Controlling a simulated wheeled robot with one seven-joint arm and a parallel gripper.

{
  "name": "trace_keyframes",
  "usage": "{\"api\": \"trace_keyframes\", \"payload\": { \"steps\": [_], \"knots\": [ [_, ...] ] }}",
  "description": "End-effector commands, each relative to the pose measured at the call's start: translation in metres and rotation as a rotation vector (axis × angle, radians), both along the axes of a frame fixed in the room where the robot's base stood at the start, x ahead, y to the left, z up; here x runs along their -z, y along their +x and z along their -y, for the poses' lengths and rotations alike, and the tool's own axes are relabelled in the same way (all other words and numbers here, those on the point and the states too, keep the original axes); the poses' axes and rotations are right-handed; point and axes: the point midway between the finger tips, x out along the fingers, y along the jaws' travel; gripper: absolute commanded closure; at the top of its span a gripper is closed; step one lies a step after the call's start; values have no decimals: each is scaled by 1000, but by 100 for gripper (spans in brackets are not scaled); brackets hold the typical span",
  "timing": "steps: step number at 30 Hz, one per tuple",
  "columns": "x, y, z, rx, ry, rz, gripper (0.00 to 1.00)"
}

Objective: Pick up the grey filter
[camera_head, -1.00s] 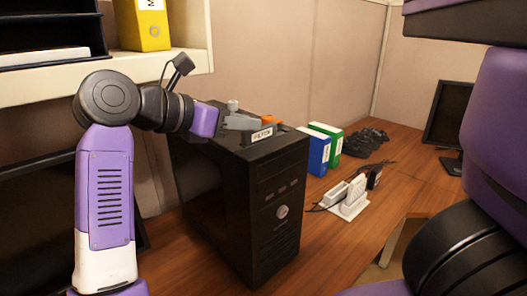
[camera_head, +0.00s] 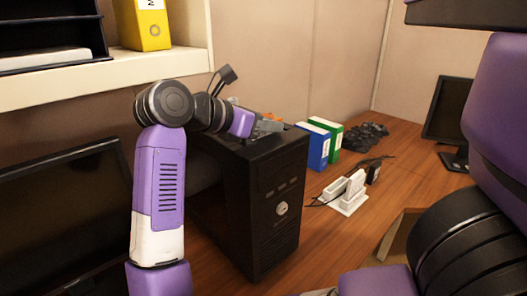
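A small grey shape (camera_head: 268,125) shows on or just above the top of the black computer tower (camera_head: 275,190). It is too small and too covered to tell whether it is the grey filter or part of my gripper. My arm reaches in from the left. Its purple wrist end (camera_head: 241,123) is over the left part of the tower top and points right. My gripper's fingers are not clear beyond the wrist, so whether they hold anything cannot be seen. A bit of orange (camera_head: 275,116) shows behind the grey shape.
Blue (camera_head: 317,150) and green (camera_head: 334,138) binders stand right of the tower. A white charger block (camera_head: 350,195) with cables lies on the wooden desk. Dark monitors stand at left (camera_head: 65,220) and far right (camera_head: 450,115). A shelf (camera_head: 120,68) overhangs the left side.

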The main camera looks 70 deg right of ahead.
Motion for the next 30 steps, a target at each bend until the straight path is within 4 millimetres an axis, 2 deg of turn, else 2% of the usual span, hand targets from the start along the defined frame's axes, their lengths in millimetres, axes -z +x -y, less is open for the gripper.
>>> {"api": "trace_keyframes", "payload": {
  "steps": [2,5,6,30],
  "knots": [
    [0,0,0,0,0,0,80],
    [0,0,0,0,0,0,98],
    [0,0,0,0,0,0,100],
    [0,0,0,0,0,0,100]
  ]
}}
